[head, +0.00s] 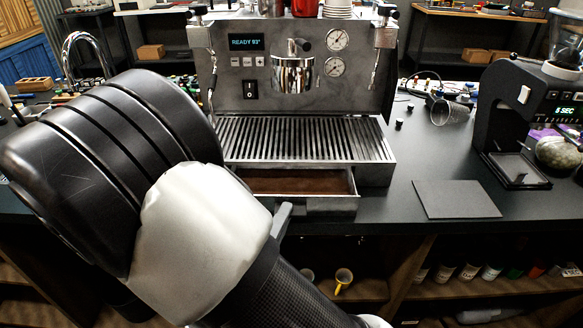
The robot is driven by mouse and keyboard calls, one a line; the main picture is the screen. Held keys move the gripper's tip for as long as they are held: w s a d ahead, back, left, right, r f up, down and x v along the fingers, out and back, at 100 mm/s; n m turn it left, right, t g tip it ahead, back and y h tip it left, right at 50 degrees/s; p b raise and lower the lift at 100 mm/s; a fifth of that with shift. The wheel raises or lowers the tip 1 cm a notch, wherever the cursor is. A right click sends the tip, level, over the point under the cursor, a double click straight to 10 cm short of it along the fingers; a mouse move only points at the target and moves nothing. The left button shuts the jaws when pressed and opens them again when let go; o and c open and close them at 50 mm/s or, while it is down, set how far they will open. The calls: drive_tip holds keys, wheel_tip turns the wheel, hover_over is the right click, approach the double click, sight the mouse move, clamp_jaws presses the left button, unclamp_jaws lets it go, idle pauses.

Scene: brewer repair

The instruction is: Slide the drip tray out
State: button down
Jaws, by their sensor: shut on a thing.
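The drip tray (345,205) is a shallow grey metal drawer with a brown inside. It sticks partway out of the front of the espresso machine (375,170), below the slatted grille (300,138). My arm covers the tray's left part. A small grey piece (283,216) at the tray's front edge, beside my arm, looks like part of my gripper. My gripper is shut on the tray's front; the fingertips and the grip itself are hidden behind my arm.
A flat dark mat (455,199) lies on the black counter at right. The grinder (520,120) stands beyond it. Below the counter is an open shelf (475,292) with cups and several small containers. The counter between the machine and the mat is clear.

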drive_tip(key=shift+s+a+b, duration=0.1)
drive_tip(key=shift+s+b, duration=0.2)
drive_tip(key=shift+s, duration=2.4)
drive_tip(key=shift+s+p, duration=0.9)
drive_tip(key=shift+s, duration=0.05)
drive_tip(key=c, duration=1.8)
unclamp_jaws()
drive_tip(key=shift+a, duration=0.1)
